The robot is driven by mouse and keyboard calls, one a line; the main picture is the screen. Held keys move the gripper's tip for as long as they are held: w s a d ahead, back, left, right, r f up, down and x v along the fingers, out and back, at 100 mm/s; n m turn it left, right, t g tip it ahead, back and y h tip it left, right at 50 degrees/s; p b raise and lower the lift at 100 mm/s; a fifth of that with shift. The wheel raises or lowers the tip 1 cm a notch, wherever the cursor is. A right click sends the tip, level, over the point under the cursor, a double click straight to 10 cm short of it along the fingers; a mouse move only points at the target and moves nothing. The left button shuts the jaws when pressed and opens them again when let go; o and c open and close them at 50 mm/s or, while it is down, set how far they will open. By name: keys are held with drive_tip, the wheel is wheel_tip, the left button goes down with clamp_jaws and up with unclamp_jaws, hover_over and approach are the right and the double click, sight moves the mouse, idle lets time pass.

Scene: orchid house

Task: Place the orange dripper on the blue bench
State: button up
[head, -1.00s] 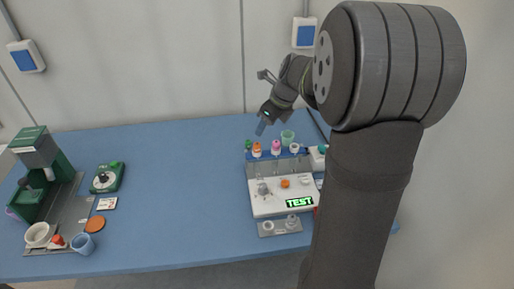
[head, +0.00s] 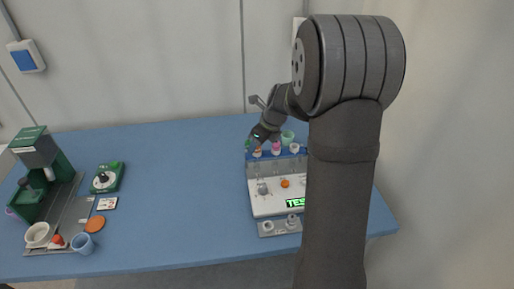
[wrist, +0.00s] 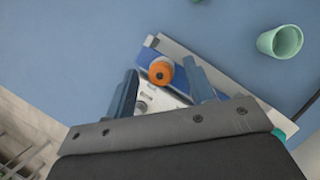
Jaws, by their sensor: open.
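The orange dripper (head: 257,153) stands in the blue rack at the back of the white test station (head: 262,206). In the wrist view the orange dripper (wrist: 160,71) shows from above, between the two fingers. My gripper (wrist: 160,67) is open, with one finger on each side of it and visible gaps to both. In the head view my gripper (head: 261,138) is just above and behind the dripper, partly covering its top. The blue bench (head: 170,195) has a wide bare stretch left of the station.
A pink dripper (head: 276,148) and a white one (head: 294,148) stand in the same rack. A green cup (head: 288,136) is close behind. My arm hides the station's right side. A green machine (head: 36,160) and a green scale (head: 107,177) stand at left.

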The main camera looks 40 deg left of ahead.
clamp_jaws()
drive_tip(key=shift+r, duration=0.15)
